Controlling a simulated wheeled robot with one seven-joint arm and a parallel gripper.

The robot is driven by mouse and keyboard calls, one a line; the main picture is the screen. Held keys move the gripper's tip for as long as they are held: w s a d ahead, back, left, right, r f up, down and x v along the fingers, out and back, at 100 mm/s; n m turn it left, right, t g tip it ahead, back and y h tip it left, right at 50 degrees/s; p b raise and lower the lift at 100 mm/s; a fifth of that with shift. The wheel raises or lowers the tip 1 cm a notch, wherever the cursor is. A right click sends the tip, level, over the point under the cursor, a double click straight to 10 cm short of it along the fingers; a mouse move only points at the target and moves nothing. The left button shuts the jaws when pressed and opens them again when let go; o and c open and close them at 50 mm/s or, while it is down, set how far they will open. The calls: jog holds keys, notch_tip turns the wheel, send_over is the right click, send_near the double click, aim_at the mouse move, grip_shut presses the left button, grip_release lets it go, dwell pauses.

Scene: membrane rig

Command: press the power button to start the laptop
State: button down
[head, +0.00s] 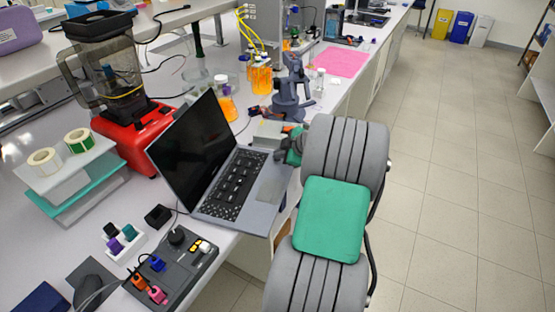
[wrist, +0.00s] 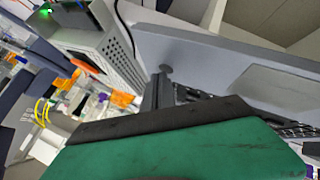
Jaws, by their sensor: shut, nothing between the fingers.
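The laptop (head: 236,182) stands open on the bench with a dark screen (head: 193,150) and black keyboard. Its grey deck (wrist: 215,58) fills the upper right of the wrist view, with the touchpad (wrist: 275,90) to the right. A small round grey disc (wrist: 166,69) shows on the deck by the fingertips; it may be the power button, but I cannot tell for sure. My gripper (wrist: 157,85) is shut and empty, its dark fingers over the deck beside the keyboard. I cannot tell whether they touch it. In the head view my arm largely hides the gripper.
A perforated pale box (wrist: 120,55) stands close to the gripper. A red-based blender (head: 130,130) is behind the screen, orange bottles (head: 260,78) farther back. A control panel (head: 172,268) with coloured plugs lies in front. The floor at right is clear.

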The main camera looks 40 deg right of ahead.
aim_at(279, 161)
jog(key=shift+r, duration=0.8)
notch_tip(279, 161, up, 6)
jog(key=shift+p, duration=0.75)
